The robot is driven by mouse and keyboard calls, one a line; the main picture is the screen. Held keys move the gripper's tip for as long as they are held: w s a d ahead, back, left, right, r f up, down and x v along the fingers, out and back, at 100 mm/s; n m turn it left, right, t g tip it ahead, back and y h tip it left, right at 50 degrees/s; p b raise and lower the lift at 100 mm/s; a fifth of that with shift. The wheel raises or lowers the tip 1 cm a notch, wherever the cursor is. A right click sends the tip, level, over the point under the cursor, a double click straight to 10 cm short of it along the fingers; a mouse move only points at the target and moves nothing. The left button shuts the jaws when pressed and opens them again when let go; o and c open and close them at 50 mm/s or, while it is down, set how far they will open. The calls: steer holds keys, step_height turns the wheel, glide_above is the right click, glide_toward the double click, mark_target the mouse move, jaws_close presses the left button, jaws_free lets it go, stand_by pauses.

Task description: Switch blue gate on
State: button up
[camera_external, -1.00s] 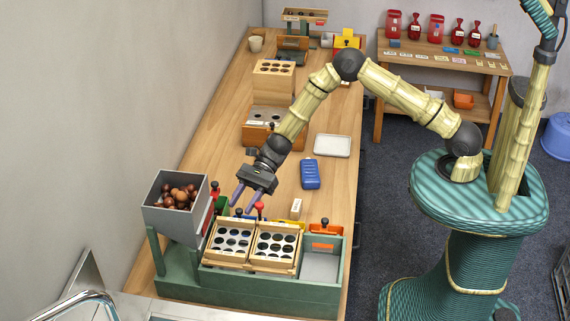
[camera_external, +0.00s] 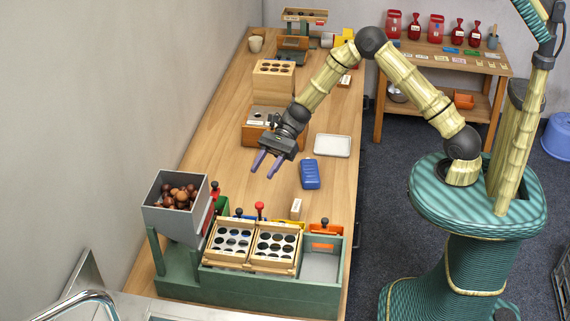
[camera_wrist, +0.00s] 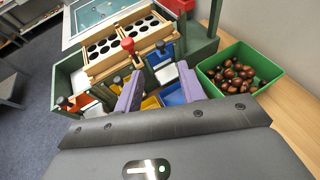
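The green gate machine (camera_external: 270,285) stands at the near end of the bench. In the wrist view a blue panel (camera_wrist: 173,96), which looks like the blue gate, shows beside my right finger and is partly covered by it. A black knob (camera_wrist: 160,47) stands up above it; whether it belongs to that gate is hard to tell. A red knob (camera_wrist: 127,45) stands to its left, and it also shows in the external view (camera_external: 259,206). My gripper (camera_external: 267,168) is open and empty, raised above the bench beyond the gates, with its fingers (camera_wrist: 160,90) apart and pointing toward the machine.
Two wooden trays with holes (camera_external: 254,266) sit in the machine. A hopper of chestnuts (camera_external: 160,205) stands at the left. A green bin with chestnuts (camera_wrist: 240,60) is beside the gates. A blue object (camera_external: 310,174) and a white tray (camera_external: 332,146) lie on the bench.

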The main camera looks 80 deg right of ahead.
steer(key=v, duration=0.5)
steer(key=shift+r, duration=0.1)
steer(key=s+a+n+g+h+p, duration=0.2)
steer(key=s+n+g+h, duration=0.35)
steer(key=s+n, duration=0.6)
steer(key=s+d+r+n+t+h+p, duration=0.1)
steer(key=s+d+r+n+h, duration=0.1)
steer(key=s+n, duration=0.3)
steer(key=s+d+r+n+t+h+p, duration=0.1)
steer(key=s+d+r+n+h, duration=0.1)
steer(key=s+r+n+h, duration=0.3)
steer(key=s+n, duration=0.1)
steer(key=s, duration=0.3)
steer(key=shift+d+t+p, duration=0.15)
steer(key=shift+t+p, duration=0.2)
steer(key=shift+s+r, duration=0.1)
steer(key=shift+r, duration=0.05)
